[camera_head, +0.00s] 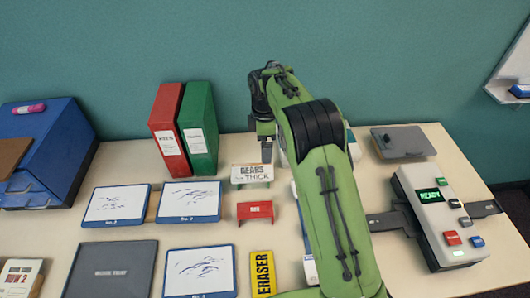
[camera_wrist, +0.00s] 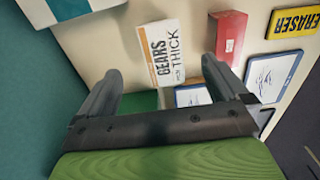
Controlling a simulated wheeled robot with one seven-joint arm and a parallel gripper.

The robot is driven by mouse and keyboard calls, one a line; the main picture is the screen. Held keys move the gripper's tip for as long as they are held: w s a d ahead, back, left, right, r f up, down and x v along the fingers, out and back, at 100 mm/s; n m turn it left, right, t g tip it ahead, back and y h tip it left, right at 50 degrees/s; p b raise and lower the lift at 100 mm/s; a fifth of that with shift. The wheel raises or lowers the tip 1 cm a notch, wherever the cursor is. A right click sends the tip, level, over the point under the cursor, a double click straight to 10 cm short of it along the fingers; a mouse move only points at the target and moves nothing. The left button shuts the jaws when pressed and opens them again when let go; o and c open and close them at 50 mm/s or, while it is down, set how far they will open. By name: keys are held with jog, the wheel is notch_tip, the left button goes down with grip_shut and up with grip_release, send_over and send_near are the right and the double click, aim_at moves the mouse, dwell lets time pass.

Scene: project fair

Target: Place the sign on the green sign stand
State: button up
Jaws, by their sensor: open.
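The white sign (camera_head: 252,173) lettered "GEARS" and "THICK" is near the back middle of the table. In the wrist view the sign (camera_wrist: 163,52) shows an orange edge and lies just beyond my fingertips. My gripper (camera_head: 267,152) is above and behind the sign, partly hidden by my arm. Its fingers (camera_wrist: 160,75) are open with nothing held between them.
A red stand (camera_head: 255,211) is in front of the sign, with a yellow eraser box (camera_head: 262,272) nearer. Red (camera_head: 167,125) and green (camera_head: 199,130) binders stand at the back left. Drawing tablets (camera_head: 189,201) lie left. A device reading "READY" (camera_head: 438,215) is right; my arm hides the middle.

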jog(key=s+d+r+m+t, duration=0.1)
jog(key=s+d+r+m, duration=0.25)
jog(key=s+r, duration=0.4)
jog(key=s+d+r+m+t, duration=0.1)
jog(key=s+d+r+m, duration=0.1)
jog(key=s+r+m, duration=0.55)
jog(key=s+d+m+t, duration=0.1)
jog(key=s+d+m, duration=0.1)
jog(key=s, duration=0.7)
jog(key=s+d+m+t, duration=0.2)
jog(key=s+m, duration=0.3)
jog(key=s, duration=0.4)
jog(key=shift+s+d+r+t, duration=0.15)
jog(key=shift+s+d+t, duration=0.2)
jog(key=shift+d, duration=0.15)
